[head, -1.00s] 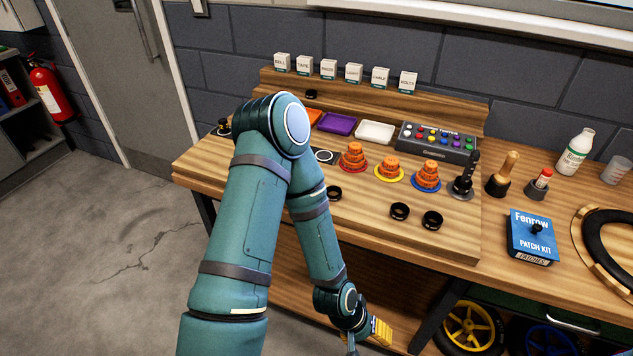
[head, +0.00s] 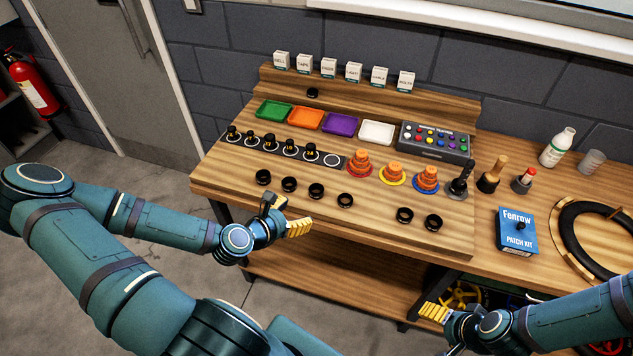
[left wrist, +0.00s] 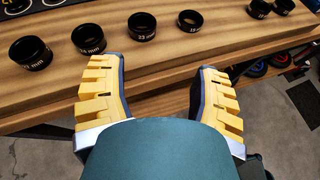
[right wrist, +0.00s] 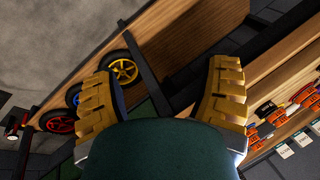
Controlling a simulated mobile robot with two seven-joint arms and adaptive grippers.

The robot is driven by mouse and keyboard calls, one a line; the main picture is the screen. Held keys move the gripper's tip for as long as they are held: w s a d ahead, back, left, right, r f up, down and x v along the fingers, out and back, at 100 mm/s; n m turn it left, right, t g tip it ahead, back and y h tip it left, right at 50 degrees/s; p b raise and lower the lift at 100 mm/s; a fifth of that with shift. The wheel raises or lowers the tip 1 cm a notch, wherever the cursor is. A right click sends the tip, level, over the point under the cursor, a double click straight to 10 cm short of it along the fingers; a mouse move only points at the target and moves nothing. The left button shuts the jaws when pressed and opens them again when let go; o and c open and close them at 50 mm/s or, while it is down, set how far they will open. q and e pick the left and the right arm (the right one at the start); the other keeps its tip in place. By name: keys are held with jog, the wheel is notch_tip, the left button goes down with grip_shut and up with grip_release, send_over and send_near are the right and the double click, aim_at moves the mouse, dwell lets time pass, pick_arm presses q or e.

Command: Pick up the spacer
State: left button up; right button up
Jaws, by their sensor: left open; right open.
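Several black ring spacers stand in a row along the front of the bench. In the head view, four sit towards the left, from one spacer (head: 263,177) to another (head: 345,199), and a pair (head: 405,215) sits further right. They also show in the left wrist view (left wrist: 142,26), with white millimetre markings that are mostly too small to read. Another black ring (head: 312,92) lies on the raised back ledge. My left gripper (head: 287,213) is open and empty at the bench's front edge, short of the left spacers. My right gripper (head: 436,318) is open and empty, low in front of the bench.
Behind the spacers are a dark strip of black-knobbed pegs (head: 270,146), orange ring stacks (head: 360,162) and coloured trays (head: 341,124). Bare wood lies around the spacers.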

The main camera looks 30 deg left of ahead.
pick_arm(q)
jog(key=a+r+n, duration=0.1)
jog(key=b, duration=0.9)
send_near(320, 188)
jog(key=shift+d+f+n+t+y, duration=0.2)
jog(key=shift+d+n+t+y, duration=0.1)
jog(key=shift+y, duration=0.1)
jog(key=shift+x, duration=1)
jog(key=shift+b+x, duration=0.7)
jog(key=shift+x, duration=2.35)
pick_arm(e)
notch_tip(320, 188, down, 10)
jog(key=s, duration=0.1)
jog(key=shift+s+a+f+g, duration=0.25)
jog(key=shift+s+a+g, duration=0.05)
jog(key=shift+a, duration=0.05)
pick_arm(q)
jog(key=shift+o, duration=0.2)
jog(key=shift+a, duration=0.1)
jog(key=c, duration=1)
